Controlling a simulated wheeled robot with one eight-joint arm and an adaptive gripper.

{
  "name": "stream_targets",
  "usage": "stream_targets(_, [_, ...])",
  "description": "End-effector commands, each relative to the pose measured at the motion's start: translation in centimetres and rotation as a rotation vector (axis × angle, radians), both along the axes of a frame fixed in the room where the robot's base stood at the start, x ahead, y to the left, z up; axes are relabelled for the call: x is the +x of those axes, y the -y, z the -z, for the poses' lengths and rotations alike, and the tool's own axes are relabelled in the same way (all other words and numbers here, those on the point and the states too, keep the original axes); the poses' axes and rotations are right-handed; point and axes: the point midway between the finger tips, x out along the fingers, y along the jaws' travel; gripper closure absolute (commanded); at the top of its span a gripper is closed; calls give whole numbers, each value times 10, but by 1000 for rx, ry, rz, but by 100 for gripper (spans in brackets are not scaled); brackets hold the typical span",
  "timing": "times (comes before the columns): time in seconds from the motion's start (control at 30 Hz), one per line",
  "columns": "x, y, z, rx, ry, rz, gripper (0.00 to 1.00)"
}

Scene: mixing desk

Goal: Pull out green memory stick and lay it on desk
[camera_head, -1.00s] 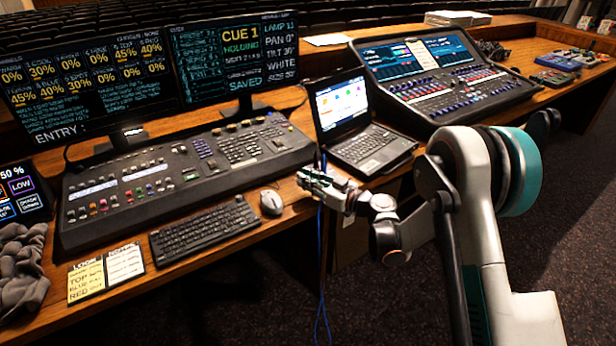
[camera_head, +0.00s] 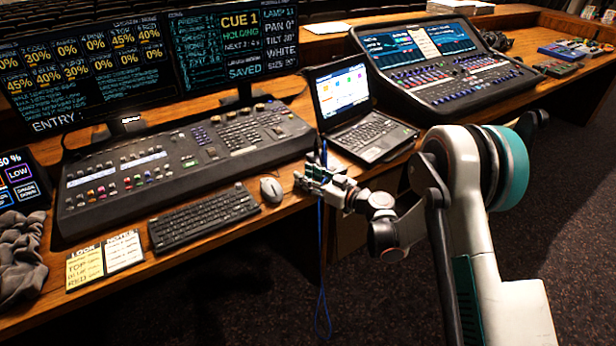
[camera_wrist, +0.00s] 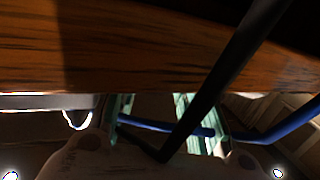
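I cannot make out the green memory stick in either view. The laptop (camera_head: 368,135) stands open on the desk (camera_head: 285,217), and its left side is near my gripper. My gripper (camera_head: 318,180) is at the desk's front edge, just left of and in front of the laptop. In the wrist view, the two green-tinted fingers (camera_wrist: 155,115) stand apart below the wooden desk edge. A blue cable (camera_wrist: 165,127) crosses between them, and a black cable (camera_wrist: 222,75) runs diagonally in front. I see nothing held between the fingers.
A mouse (camera_head: 271,190), keyboard (camera_head: 204,217) and large lighting console (camera_head: 185,165) are left of my gripper. Two note cards (camera_head: 104,259) lie further left. A sound mixer (camera_head: 445,70) stands right of the laptop. A blue cord (camera_head: 321,255) hangs off the desk edge by my gripper.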

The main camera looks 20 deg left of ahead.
Motion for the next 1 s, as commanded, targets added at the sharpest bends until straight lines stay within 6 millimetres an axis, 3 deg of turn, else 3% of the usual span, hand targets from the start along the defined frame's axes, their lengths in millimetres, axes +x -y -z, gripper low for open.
stream_targets(0.33, [-1,11,-1,0,0,6,62])
stream_targets(0.73, [-28,81,-4,0,0,6,62])
stream_targets(1.0, [-40,109,-5,0,0,1,62])
